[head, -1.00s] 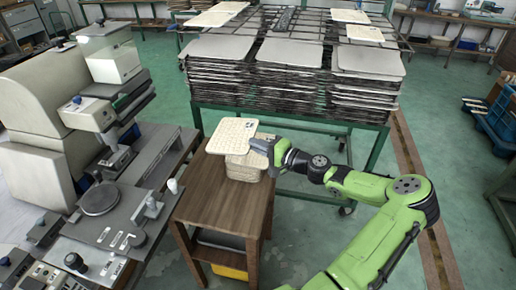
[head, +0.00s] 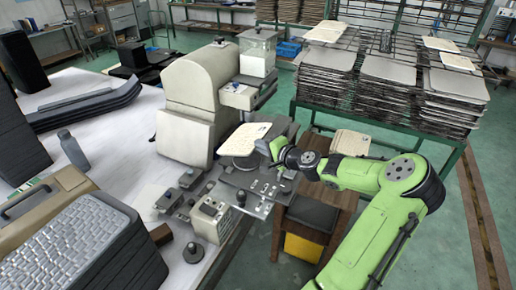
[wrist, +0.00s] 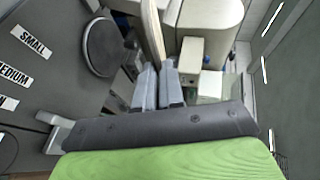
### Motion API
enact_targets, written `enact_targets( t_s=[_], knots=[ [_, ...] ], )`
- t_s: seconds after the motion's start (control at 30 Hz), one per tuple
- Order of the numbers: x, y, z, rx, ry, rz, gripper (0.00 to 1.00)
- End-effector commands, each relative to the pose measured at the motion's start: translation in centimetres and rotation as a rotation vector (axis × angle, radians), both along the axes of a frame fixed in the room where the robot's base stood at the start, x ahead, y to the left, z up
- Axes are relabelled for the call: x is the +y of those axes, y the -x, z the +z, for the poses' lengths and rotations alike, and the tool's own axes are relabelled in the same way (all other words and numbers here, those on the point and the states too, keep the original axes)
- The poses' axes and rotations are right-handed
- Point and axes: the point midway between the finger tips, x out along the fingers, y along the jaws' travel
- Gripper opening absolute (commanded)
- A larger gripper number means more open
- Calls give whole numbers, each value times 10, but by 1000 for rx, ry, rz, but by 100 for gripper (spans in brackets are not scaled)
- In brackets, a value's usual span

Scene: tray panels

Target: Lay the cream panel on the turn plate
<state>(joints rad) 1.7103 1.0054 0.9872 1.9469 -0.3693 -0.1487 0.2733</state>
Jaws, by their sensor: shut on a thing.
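My gripper (head: 268,149) is shut on the edge of the cream panel (head: 244,137), holding it out to the left over the grey machine bench. In the wrist view my gripper (wrist: 158,70) pinches the panel (wrist: 152,32), seen nearly edge-on and running away from the fingers. The turn plate (wrist: 103,47) is a dark round disc, bare in the wrist view, to the left of the panel and apart from it there. In the head view the panel hides most of the plate, and the height between them is hard to judge.
A large cream machine (head: 190,110) stands just behind the panel. Small control boxes (head: 211,215) stand at the bench front. A wooden stand (head: 325,205) with more cream panels (head: 350,142) is at the right. SMALL and MEDIUM labels (wrist: 33,42) mark the bench.

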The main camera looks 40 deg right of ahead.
Motion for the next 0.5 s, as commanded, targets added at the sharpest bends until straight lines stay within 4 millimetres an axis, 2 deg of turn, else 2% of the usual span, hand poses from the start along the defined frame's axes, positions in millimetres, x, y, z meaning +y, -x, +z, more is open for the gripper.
enact_targets(
  t_s=[0.27, 0.5],
  knots=[
    [-1, 0, -18, 0, 0, -2, 0],
    [-1, 0, -47, 0, 0, -2, 0]
  ],
)
